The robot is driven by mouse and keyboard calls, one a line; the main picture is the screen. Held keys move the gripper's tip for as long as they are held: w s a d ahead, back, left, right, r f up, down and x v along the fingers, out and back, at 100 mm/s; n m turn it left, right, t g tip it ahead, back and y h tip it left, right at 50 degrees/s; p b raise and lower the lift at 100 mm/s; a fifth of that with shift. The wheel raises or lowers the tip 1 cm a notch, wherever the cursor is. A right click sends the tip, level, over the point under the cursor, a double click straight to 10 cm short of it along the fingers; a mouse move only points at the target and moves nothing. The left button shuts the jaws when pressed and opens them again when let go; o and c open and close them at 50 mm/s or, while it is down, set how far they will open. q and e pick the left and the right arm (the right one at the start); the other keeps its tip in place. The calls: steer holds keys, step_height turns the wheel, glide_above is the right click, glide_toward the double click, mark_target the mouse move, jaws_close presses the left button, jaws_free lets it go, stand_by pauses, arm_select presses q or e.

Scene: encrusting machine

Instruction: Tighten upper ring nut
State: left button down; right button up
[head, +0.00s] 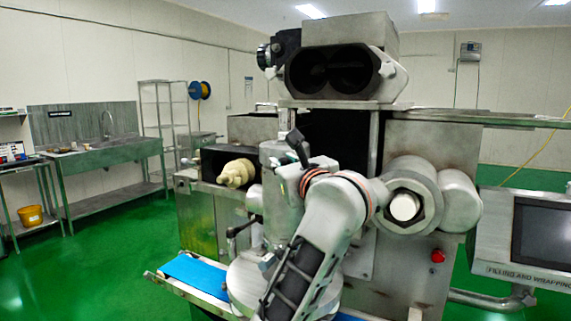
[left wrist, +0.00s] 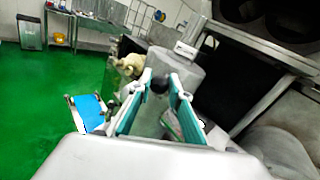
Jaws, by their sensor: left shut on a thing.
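The encrusting machine (head: 415,130) stands in the middle of the head view. A grey upright cylinder (head: 274,185) stands at its front; its top also shows in the left wrist view (left wrist: 176,66). A black-ended handle (head: 297,142) stands out beside this cylinder. My left gripper (head: 300,162) is at the cylinder's upper part, shut on the handle. The ring nut itself is not clearly told apart; my arm hides part of the cylinder. My right gripper is not in view.
A blue conveyor belt (head: 196,272) lies below. A large hexagonal fitting (head: 428,190) and a screen panel (head: 540,235) stand to the right. The green floor (head: 95,265) at the left is clear.

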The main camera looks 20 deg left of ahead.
arm_select(q)
steer(key=shift+a+r, duration=0.1)
steer(key=shift+a, duration=0.15)
steer(key=c, duration=2)
jaws_free()
steer(key=shift+o, duration=0.9)
steer(key=shift+a, duration=0.15)
steer(key=shift+d, duration=0.2)
step_height(320, 180, up, 10)
steer(key=shift+f, duration=0.1)
